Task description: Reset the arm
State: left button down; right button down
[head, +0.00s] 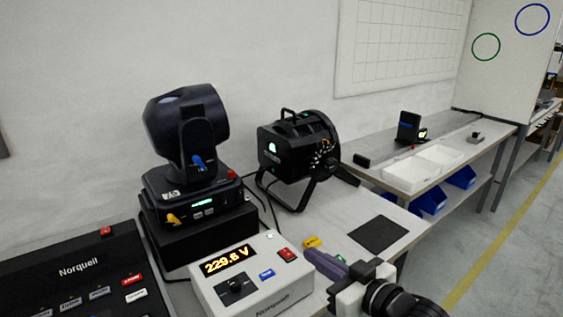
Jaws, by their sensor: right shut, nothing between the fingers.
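My right gripper (324,264) comes in from the lower right. Its fingers are shut with nothing between them, beside the right edge of the white meter box (215,291), which reads 229.6 V. I cannot tell whether the gripper touches the box. My left gripper is out of view. A black moving-head light (187,125) stands upright on a black block behind the meter. A black par can (291,150) on a bracket stands to its right.
A black Norquell console (75,272) fills the lower left. A small yellow piece (312,242) and a dark square mat (378,234) lie on the bench near my right gripper. Cables run behind the meter.

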jog(key=s+d+f+m+g+h, duration=0.2)
jog(key=s+d+f+h, duration=0.1)
jog(key=s+f, duration=1.1)
jog(key=s+d+f+m+g+h, duration=0.2)
jog(key=s+d+f, duration=0.2)
jog(key=s+f, duration=1)
jog(key=shift+f+g+h, duration=0.3)
jog(key=shift+f+h, duration=0.1)
jog(key=shift+f, duration=0.35)
